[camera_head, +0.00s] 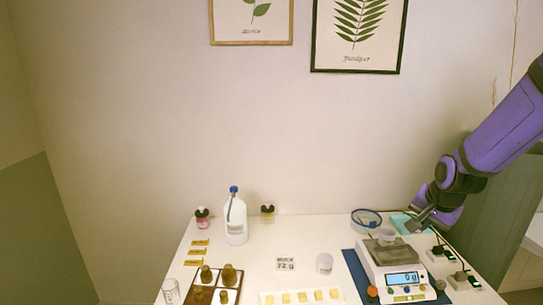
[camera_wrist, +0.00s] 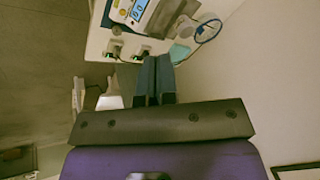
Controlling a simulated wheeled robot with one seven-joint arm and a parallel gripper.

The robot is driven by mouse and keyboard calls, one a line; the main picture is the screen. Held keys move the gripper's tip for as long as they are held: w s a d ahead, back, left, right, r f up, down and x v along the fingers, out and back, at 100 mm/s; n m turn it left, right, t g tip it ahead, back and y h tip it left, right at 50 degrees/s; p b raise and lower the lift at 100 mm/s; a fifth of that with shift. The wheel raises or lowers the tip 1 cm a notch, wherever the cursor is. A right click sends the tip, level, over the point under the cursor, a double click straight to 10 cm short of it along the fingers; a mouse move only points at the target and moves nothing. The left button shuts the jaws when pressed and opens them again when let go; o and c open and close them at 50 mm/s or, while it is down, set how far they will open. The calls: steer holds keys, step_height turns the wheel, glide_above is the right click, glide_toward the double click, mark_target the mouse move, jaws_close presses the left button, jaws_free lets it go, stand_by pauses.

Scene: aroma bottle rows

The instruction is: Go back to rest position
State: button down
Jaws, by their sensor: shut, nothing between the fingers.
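My gripper (camera_head: 418,224) is at the right end of the white table in the head view, at the end of my purple arm. It is above the table's back right part, beside the scale (camera_head: 398,262). In the wrist view the two dark fingers (camera_wrist: 153,80) lie side by side, closed with nothing between them. The table edge and the scale (camera_wrist: 130,10) show beyond the fingertips there. A small clear cup (camera_head: 387,236) stands on or just behind the scale pan; the head view does not settle which.
A blue-rimmed dish (camera_head: 366,219) and teal pad (camera_head: 403,223) lie near my gripper. Black plug-like devices (camera_head: 440,253) sit at the right edge. A white bottle (camera_head: 236,220), an amber bottle tray (camera_head: 218,281) and a white strip tray (camera_head: 300,297) stand further left. The table's middle is mostly clear.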

steer(key=s+a+r+n, duration=0.3)
steer(key=s+r, duration=0.6)
steer(key=s, duration=0.3)
steer(key=s+a+r+n, duration=0.4)
steer(key=s+r+n, duration=0.2)
steer(key=s+r, duration=0.3)
steer(key=s, duration=0.4)
steer(key=shift+r, duration=0.15)
